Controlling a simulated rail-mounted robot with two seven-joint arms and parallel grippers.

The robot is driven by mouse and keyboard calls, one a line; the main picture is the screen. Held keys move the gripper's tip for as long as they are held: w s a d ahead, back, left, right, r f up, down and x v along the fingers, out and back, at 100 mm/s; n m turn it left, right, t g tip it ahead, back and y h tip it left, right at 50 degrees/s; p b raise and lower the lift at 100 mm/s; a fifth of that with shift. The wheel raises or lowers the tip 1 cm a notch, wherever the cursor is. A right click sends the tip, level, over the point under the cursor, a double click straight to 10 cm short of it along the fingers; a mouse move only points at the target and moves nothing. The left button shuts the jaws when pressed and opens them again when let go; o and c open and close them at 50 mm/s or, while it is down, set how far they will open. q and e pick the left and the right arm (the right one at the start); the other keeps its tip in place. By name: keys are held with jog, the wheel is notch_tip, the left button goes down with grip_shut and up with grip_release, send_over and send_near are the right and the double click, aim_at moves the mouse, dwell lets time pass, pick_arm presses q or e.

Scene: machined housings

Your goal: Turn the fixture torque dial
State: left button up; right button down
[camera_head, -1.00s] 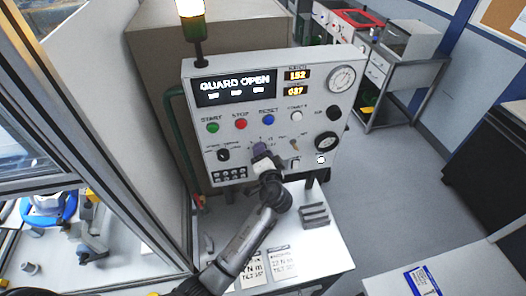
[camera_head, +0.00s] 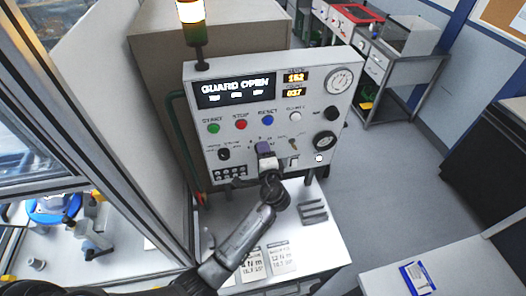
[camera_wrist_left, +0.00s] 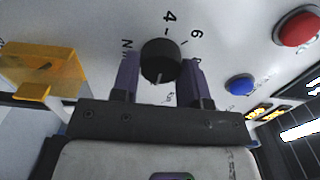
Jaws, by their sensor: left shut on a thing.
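The torque dial (camera_wrist_left: 161,60) is a round black knob on the pale panel, with numbers such as 4 and 6 printed around it and a light mark on its lower face. My left gripper (camera_wrist_left: 160,66) has its two purple fingers on either side of the knob, shut on it. In the head view my left gripper (camera_head: 264,149) reaches the lower middle of the control panel (camera_head: 345,110) and hides the dial. My right gripper is in neither view.
An amber cover (camera_wrist_left: 45,68) sits close beside one finger. Red (camera_wrist_left: 297,27) and blue (camera_wrist_left: 240,84) buttons lie on the other side. The display (camera_head: 235,87) reads GUARD OPEN. A white table (camera_head: 320,240) with printed cards stands below the panel.

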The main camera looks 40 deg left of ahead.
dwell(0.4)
pick_arm(q)
jog(key=o, duration=0.9)
jog(key=b+v, duration=0.4)
jog(key=v, duration=0.9)
jog(key=shift+s+d, duration=0.25)
jog(key=shift+d, duration=0.05)
